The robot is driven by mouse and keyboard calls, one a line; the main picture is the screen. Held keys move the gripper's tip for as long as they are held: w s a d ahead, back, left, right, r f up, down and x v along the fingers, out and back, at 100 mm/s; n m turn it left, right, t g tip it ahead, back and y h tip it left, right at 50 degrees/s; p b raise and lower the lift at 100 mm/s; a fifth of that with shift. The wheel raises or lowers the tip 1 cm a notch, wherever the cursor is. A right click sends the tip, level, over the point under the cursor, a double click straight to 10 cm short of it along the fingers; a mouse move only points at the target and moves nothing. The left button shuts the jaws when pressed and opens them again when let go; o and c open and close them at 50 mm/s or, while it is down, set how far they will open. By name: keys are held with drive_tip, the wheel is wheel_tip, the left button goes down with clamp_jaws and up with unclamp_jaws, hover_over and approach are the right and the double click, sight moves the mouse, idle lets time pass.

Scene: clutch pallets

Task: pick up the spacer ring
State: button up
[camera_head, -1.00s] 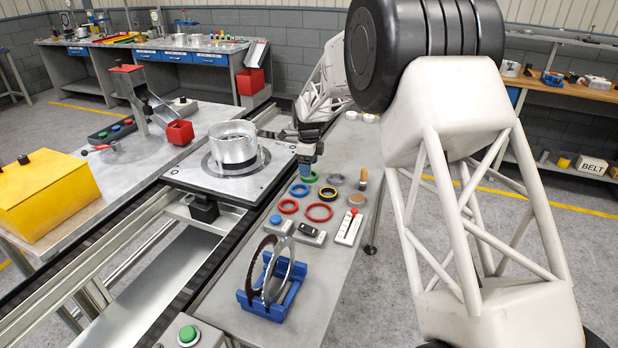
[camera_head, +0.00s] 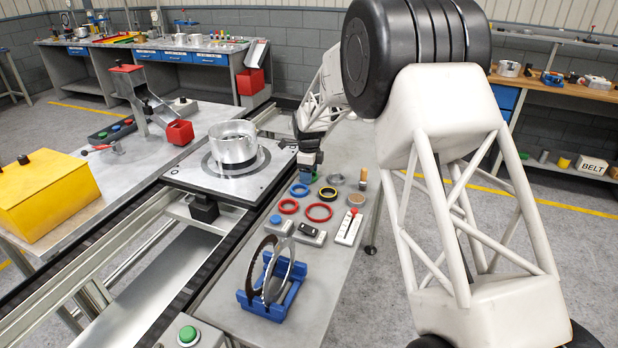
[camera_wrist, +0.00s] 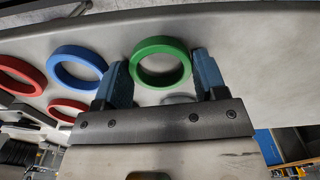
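Several rings lie on the grey bench; which one is the spacer ring is not marked. A green ring (camera_wrist: 163,82) lies flat between the fingers of my gripper (camera_wrist: 163,75) in the wrist view. The fingers are open, one on each side of it, with very little gap; I cannot tell whether they touch. In the head view my gripper (camera_head: 308,176) is low over the bench and hides most of the green ring. A blue ring (camera_wrist: 55,58) lies just left of the fingers in the wrist view, and it also shows in the head view (camera_head: 300,196).
Red rings (camera_head: 319,220), a black-and-yellow ring (camera_head: 328,199), a grey ring (camera_head: 336,184) and a brown disc lie close by. A blue stand (camera_head: 262,308) holds upright plates at the bench's near end. A metal cylinder (camera_head: 233,155) stands on a pallet to the left.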

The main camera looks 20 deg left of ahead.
drive_tip(key=c, duration=0.4)
drive_tip(key=shift+r, duration=0.1)
drive_tip(key=shift+r, duration=1.4)
drive_tip(key=shift+s+r, duration=0.1)
drive_tip(key=shift+r, duration=0.25)
drive_tip(key=s+d, duration=0.3)
drive_tip(key=s, duration=0.1)
drive_tip(key=s+d+r, duration=0.1)
drive_tip(key=s+d, duration=0.1)
drive_tip(key=s, duration=0.3)
drive_tip(key=s+d, duration=0.3)
drive_tip(key=s, duration=0.1)
drive_tip(key=shift+s+d+r, duration=0.15)
drive_tip(key=shift+d, duration=0.2)
